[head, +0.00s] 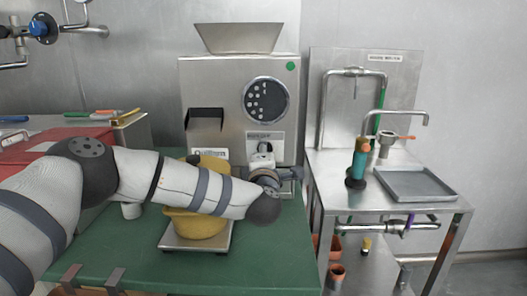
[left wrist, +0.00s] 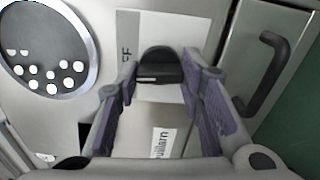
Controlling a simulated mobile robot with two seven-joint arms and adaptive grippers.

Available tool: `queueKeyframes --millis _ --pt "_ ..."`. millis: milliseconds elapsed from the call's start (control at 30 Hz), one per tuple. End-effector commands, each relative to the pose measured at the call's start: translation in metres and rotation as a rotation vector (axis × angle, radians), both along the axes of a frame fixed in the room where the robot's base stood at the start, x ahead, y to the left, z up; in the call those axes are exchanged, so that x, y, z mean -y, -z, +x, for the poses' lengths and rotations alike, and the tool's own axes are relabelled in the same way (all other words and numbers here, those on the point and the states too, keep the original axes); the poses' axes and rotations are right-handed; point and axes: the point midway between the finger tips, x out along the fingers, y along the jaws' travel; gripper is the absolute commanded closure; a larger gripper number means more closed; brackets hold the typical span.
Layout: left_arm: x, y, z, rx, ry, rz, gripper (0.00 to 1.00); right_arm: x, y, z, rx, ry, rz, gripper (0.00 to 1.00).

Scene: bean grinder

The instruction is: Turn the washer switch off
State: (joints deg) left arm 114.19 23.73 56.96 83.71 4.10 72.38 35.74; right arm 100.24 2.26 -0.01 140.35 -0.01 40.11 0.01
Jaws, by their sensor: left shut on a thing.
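The black switch knob (left wrist: 160,67) sits on a pale label plate on the front of the steel grinder (head: 225,85). My left gripper (head: 262,160) is at the machine's front, just below a small label plate (head: 264,138). In the left wrist view its two purple-padded fingers (left wrist: 162,80) stand on either side of the knob and are shut on it. The plate's lettering is partly cut off; "FF" shows sideways. The knob is hidden by my gripper in the head view. My right gripper is in neither view.
A yellow container (head: 200,224) stands on a scale (head: 195,248) beneath my left forearm. The green worktop (head: 270,265) is clear at the front. A steel sink stand (head: 430,204) with a grey tray (head: 415,184) and a green bottle (head: 358,165) is at right. A red box (head: 50,150) is at left.

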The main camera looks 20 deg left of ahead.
Motion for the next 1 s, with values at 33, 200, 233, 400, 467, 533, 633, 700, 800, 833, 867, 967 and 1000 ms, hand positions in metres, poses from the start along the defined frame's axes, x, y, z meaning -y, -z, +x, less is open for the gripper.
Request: queueKeyframes --millis 33,200,233,400,467,533,633,700,800,833,867,967,1000 --pt "-0.0002 -0.0057 -0.0001 0.002 -0.001 0.023 0.93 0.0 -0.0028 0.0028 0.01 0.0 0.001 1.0" --pt "0.0003 -0.0043 0.0001 -0.019 0.0 0.086 0.93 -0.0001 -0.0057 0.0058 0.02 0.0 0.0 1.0" --pt "0.0002 -0.0041 0.0001 -0.021 0.0 0.094 0.93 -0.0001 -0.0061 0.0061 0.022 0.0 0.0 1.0" --pt "-0.0001 -0.0027 0.0003 -0.031 -0.001 0.124 0.93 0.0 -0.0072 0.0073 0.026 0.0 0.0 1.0" --pt "-0.0001 -0.0024 0.0003 -0.033 0.0 0.129 0.93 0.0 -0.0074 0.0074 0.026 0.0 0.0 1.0" --pt "0.0 -0.0021 0.0003 -0.034 0.0 0.132 0.93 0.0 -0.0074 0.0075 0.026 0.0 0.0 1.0" --pt "-0.0001 -0.0018 0.0004 -0.034 0.0 0.134 0.93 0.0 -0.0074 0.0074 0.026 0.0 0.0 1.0" --pt "-0.0001 -0.0017 0.0004 -0.034 0.0 0.134 0.93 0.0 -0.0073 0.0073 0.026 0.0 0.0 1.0" --pt "-0.0001 -0.0016 0.0004 -0.035 0.0 0.133 0.93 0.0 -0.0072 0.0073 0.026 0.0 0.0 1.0" --pt "-0.0001 -0.0016 0.0004 -0.035 0.0 0.133 0.93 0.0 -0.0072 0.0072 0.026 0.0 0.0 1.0" --pt "-0.0001 -0.0016 0.0004 -0.035 0.0 0.132 0.93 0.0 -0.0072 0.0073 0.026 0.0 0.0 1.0" --pt "-0.0001 -0.0014 0.0003 -0.035 0.0 0.132 0.45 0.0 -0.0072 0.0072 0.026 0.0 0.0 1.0" --pt "-0.0001 -0.0012 0.0003 -0.035 0.0 0.132 0.45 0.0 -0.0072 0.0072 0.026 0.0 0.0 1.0"
